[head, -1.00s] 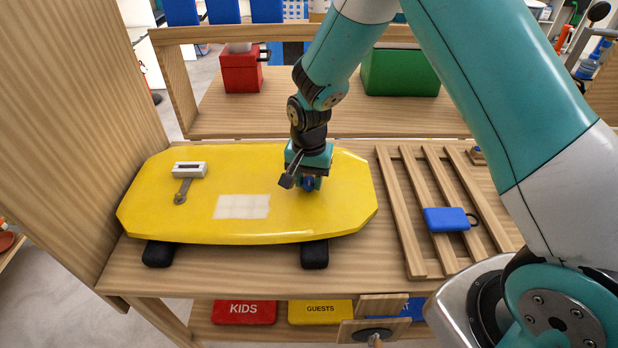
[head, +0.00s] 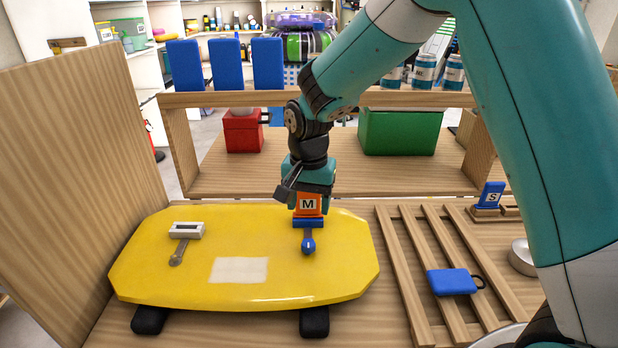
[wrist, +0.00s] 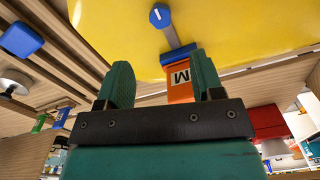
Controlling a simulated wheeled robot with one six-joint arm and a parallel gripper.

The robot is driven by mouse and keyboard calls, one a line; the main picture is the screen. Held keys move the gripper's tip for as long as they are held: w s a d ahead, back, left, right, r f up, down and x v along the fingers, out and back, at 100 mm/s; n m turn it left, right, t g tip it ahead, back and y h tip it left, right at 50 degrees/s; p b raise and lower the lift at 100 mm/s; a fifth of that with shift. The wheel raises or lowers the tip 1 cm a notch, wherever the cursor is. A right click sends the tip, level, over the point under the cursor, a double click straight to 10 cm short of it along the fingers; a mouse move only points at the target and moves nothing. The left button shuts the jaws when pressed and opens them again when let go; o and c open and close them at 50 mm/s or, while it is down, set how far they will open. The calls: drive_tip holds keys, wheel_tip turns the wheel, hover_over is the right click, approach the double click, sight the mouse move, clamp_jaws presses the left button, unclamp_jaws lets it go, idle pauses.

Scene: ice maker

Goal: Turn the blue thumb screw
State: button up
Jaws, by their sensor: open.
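The blue thumb screw (head: 308,244) is a small round knob with a white mark, at the front end of a short grey arm on the yellow board (head: 170,275). It also shows at the top of the wrist view (wrist: 159,16). Behind it are a blue bar (head: 308,222) and an orange block marked M (head: 308,204). My gripper (head: 309,192) is above and behind the screw, apart from it. In the wrist view its two green fingers (wrist: 163,68) are spread, with the orange block showing between them and nothing visibly held.
A white fixture with a grey lever (head: 185,230) sits on the board's left side. Wooden slats (head: 410,270) with a blue tag (head: 452,282) lie to the right. A red box (head: 243,132) and a green box (head: 400,132) stand behind, under a shelf with blue blocks.

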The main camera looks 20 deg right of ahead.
wheel_tip(320, 180, up, 6)
drive_tip(key=shift+r, duration=0.2)
idle(0.4)
drive_tip(key=s+a+r+n+y, duration=0.2)
drive_tip(key=s+n, duration=0.5)
drive_tip(key=s, duration=0.6)
drive_tip(key=s+a+r+n+y, duration=0.2)
drive_tip(key=s+n, duration=0.5)
drive_tip(key=s, duration=0.5)
drive_tip(key=shift+s+a+r, duration=0.4)
drive_tip(key=shift+r, duration=0.25)
idle(0.7)
